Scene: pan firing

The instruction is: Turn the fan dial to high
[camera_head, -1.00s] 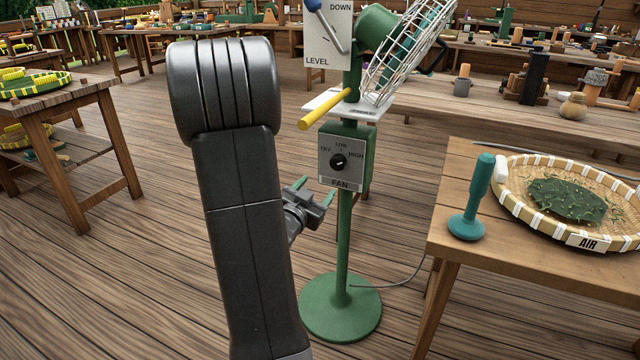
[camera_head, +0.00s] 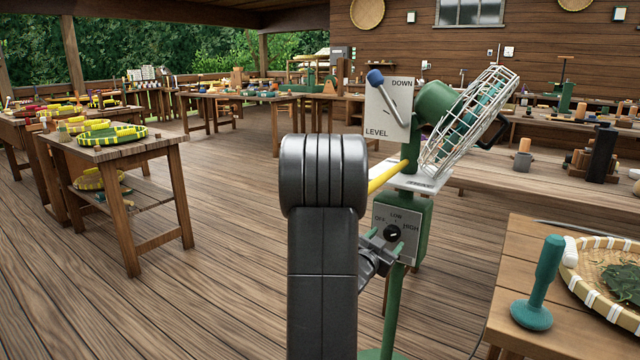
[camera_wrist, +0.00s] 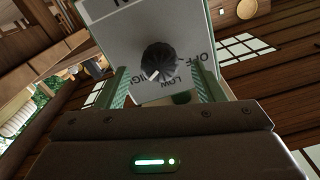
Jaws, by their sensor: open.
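The fan dial (camera_head: 392,232) is a round black knob on a grey plate marked OFF, LOW and HIGH, on the green fan stand (camera_head: 423,225). In the wrist view the dial (camera_wrist: 160,60) shows upside down, with a white mark at its lower left. I cannot tell for sure which setting it points at. My gripper (camera_head: 384,240) is just in front of the plate. In the wrist view its two green fingers (camera_wrist: 162,88) are open, one on each side of the dial and apart from it. The FAN label is hidden in the head view.
A yellow rod (camera_head: 388,175) and a blue-knobbed lever (camera_head: 388,95) are above the dial. A white wire fan cage (camera_head: 470,120) is at the upper right. A table (camera_head: 510,265) with a teal handled tool (camera_head: 540,285) and woven tray (camera_head: 595,290) stands right.

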